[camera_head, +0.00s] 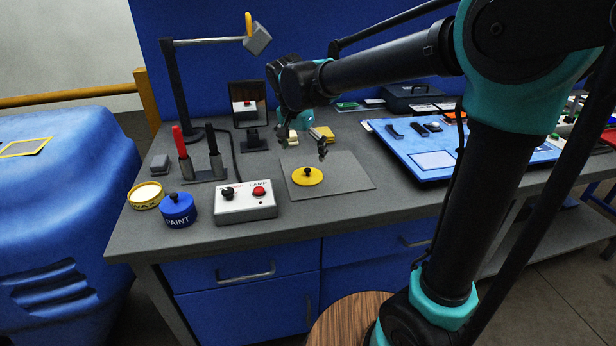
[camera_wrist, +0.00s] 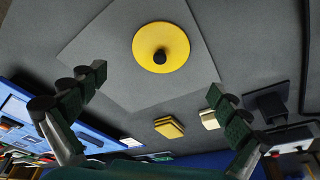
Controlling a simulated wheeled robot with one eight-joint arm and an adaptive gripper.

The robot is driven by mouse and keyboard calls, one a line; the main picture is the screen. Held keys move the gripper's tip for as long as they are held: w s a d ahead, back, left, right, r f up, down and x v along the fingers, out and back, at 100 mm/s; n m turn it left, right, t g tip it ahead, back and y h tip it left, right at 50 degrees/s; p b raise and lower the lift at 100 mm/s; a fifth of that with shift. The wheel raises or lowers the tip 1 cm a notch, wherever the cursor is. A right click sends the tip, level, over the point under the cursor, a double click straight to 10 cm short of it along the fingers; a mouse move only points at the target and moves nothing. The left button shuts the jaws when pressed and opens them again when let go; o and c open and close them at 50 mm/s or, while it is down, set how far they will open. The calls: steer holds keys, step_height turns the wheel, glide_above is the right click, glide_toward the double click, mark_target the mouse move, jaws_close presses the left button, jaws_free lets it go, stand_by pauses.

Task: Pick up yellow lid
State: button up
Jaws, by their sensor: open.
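The yellow lid (camera_head: 307,176) is a flat disc with a black knob, lying on a grey mat (camera_head: 345,175) on the workbench. In the wrist view the yellow lid (camera_wrist: 161,47) shows at the top middle, between the lines of the two fingers. My gripper (camera_head: 302,143) is above and behind the lid, at the mat's back edge, with its fingers wide apart and nothing between them. It also shows in the wrist view (camera_wrist: 155,90). The gripper and lid are apart.
A white lamp switch box (camera_head: 245,203) stands left of the mat, with a blue paint pot (camera_head: 178,209) and an open yellow wax tin (camera_head: 145,195) further left. Yellow pads (camera_wrist: 169,127) lie behind the mat. A blue tray (camera_head: 430,174) with tools is at the right.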

mark_target(306, 170)
steer(key=shift+x, duration=3.8)
steer(key=shift+s+a, duration=0.1)
steer(key=shift+s, duration=0.1)
steer(key=shift+c, duration=0.6)
steer(key=c, duration=1.2)
steer(key=shift+c, duration=0.4)
